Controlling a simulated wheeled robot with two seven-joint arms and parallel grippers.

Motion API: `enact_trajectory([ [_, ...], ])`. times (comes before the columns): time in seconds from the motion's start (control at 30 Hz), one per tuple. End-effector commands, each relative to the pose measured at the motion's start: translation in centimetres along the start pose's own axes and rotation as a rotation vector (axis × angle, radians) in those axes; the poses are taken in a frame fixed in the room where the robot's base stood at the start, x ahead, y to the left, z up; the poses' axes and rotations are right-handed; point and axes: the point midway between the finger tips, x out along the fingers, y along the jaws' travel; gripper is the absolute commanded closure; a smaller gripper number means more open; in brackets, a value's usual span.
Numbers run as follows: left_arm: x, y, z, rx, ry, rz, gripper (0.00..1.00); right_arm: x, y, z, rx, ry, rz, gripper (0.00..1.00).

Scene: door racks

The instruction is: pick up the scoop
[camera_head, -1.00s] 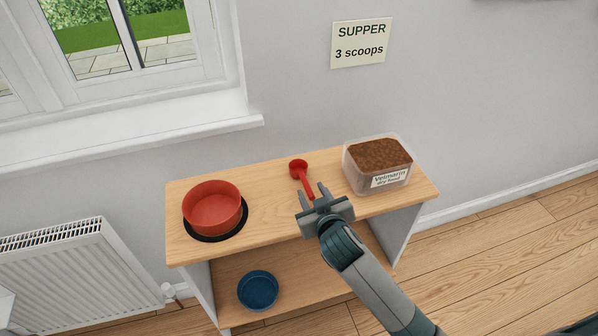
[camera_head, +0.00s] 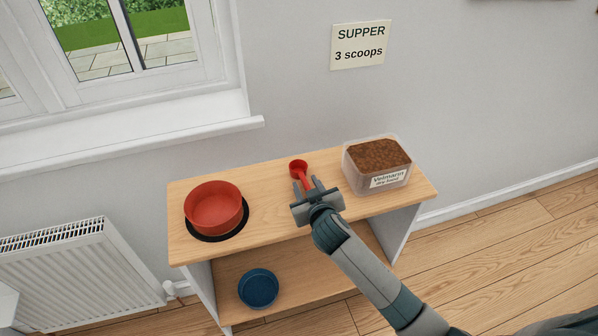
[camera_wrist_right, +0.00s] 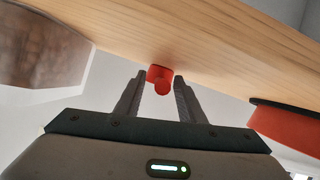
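The red scoop (camera_head: 299,168) lies on the wooden shelf top, its round cup toward the wall and its handle pointing toward me. My right gripper (camera_head: 306,186) is at the handle end, with its two fingers open on either side of the handle. In the right wrist view the red scoop (camera_wrist_right: 160,76) shows between the tips of the open right gripper (camera_wrist_right: 160,92). I see no finger closed on the handle. My left gripper is not in view.
A clear tub of brown dry food (camera_head: 378,166) stands right of the scoop. A red bowl (camera_head: 214,207) on a black mat stands to the left. A blue bowl (camera_head: 258,288) sits on the lower shelf. A wall sign (camera_head: 360,45) reads "SUPPER 3 scoops".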

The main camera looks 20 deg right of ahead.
Motion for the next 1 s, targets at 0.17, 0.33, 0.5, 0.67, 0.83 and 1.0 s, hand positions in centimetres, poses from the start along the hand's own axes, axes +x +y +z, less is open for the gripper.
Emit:
enact_trajectory([
  [0.17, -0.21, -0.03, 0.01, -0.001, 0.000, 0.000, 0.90, 0.90, 0.00, 0.00, -0.001, 0.000, 0.000, 0.64],
  [0.33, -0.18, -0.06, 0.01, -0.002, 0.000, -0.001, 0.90, 0.92, -0.01, 0.03, 0.000, 0.000, -0.001, 0.64],
  [0.5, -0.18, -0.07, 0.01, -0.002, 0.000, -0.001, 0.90, 0.91, -0.01, 0.03, 0.000, 0.000, 0.000, 0.64],
  [0.67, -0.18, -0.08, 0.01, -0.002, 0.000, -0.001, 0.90, 0.90, 0.00, 0.03, 0.000, 0.000, 0.000, 0.74],
  [0.83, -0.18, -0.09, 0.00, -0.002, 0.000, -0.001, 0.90, 0.90, -0.01, 0.03, 0.000, 0.000, 0.000, 1.00],
  [1.0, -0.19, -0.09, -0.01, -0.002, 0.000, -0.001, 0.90, 0.90, -0.01, 0.01, 0.000, 0.001, 0.000, 1.00],
])
